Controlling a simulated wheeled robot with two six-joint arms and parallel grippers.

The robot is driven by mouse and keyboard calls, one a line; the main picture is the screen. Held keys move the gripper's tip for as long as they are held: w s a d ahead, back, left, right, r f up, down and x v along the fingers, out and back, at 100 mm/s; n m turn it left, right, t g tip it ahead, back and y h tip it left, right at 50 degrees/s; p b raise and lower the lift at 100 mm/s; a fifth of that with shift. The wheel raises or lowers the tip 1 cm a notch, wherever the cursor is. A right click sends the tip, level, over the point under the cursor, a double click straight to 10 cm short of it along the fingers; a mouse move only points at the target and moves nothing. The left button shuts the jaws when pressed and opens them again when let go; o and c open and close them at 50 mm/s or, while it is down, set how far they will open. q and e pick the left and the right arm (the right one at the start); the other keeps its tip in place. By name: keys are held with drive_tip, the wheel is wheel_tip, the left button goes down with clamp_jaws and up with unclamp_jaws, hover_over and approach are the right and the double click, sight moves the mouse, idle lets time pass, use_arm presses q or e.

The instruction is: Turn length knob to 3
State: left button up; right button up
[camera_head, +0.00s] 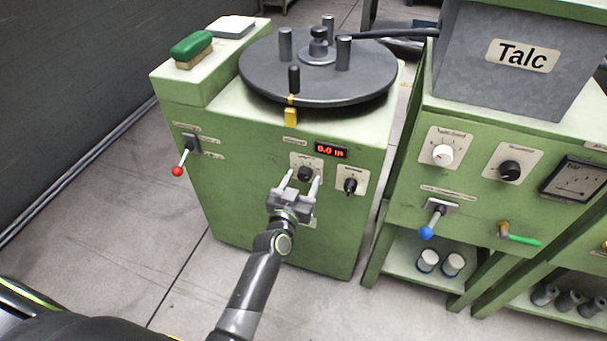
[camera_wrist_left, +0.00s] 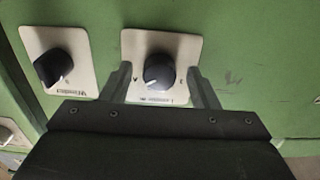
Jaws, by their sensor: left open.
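The black length knob (camera_head: 304,174) sits on a pale label plate on the green machine's front, below a red display reading about 0.0 in. In the left wrist view this knob (camera_wrist_left: 158,72) has a plate with small markings, too blurred to read for certain. My left gripper (camera_head: 301,180) is open. Its two fingers (camera_wrist_left: 162,78) point at the panel on either side of the knob, with gaps between them and it. I cannot tell how deep the fingertips reach. My right gripper is not in view.
A second black knob (camera_head: 350,185) is close by on the right; it shows left in the wrist view (camera_wrist_left: 56,68). A red-tipped lever (camera_head: 183,158) is at the panel's left. A round turntable (camera_head: 318,68) tops the machine. The Talc machine (camera_head: 522,56) stands right.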

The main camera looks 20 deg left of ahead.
use_arm(q)
drive_tip(key=c, duration=1)
drive_tip(key=shift+n, duration=0.3)
drive_tip(key=n, duration=0.4)
drive_tip(key=shift+r, duration=0.1)
drive_tip(key=shift+n, duration=1.4)
drive_tip(key=shift+d, duration=0.1)
drive_tip(key=shift+n, duration=0.3)
